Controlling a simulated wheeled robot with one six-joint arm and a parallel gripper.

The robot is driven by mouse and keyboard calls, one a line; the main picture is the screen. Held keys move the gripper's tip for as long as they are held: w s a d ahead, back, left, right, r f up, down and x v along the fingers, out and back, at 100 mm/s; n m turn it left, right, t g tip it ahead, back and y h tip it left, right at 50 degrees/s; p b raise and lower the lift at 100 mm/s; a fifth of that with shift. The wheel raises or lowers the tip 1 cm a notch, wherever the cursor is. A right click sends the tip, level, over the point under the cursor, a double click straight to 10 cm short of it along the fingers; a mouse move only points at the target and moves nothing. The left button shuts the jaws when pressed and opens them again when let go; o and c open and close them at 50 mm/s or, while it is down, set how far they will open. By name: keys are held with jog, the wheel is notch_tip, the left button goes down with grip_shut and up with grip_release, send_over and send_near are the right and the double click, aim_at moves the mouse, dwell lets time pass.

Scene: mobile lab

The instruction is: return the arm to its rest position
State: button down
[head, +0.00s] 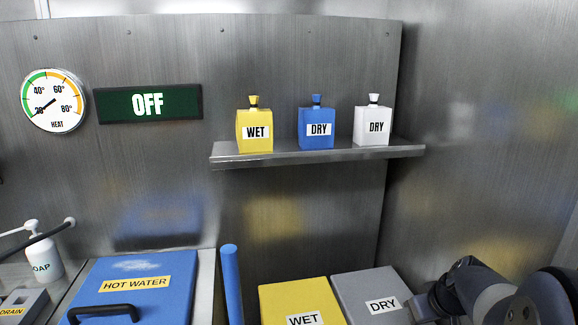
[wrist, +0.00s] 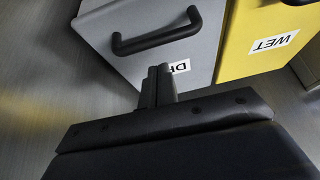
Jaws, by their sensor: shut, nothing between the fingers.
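My arm shows at the lower right of the head view, beside the grey DRY box; the gripper's fingertips cannot be made out there. In the wrist view my gripper (wrist: 158,75) is shut and empty. Its fingers appear in front of the grey DRY box (wrist: 110,55), covering part of its label. The box's black handle (wrist: 158,38) is beyond the fingertips, with nothing held.
A yellow WET box (head: 290,295) stands left of the grey DRY box (head: 360,287). A blue HOT WATER lid (head: 150,265) and blue post (head: 231,285) are further left. A shelf (head: 320,154) holds yellow, blue and white bottles. A soap bottle (head: 44,258) stands far left. The sign (head: 148,104) reads OFF.

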jog(key=w+r+g+p, duration=0.2)
jog(key=r+p, duration=0.3)
jog(key=p, duration=0.3)
jog(key=w+a+r+g+h+p, duration=0.1)
jog(key=w+r+p, duration=0.3)
jog(key=p, duration=0.4)
jog(key=shift+w+a+r+g+p, duration=0.2)
jog(key=shift+w+r+g+p, duration=0.15)
jog(key=shift+r+g, duration=0.35)
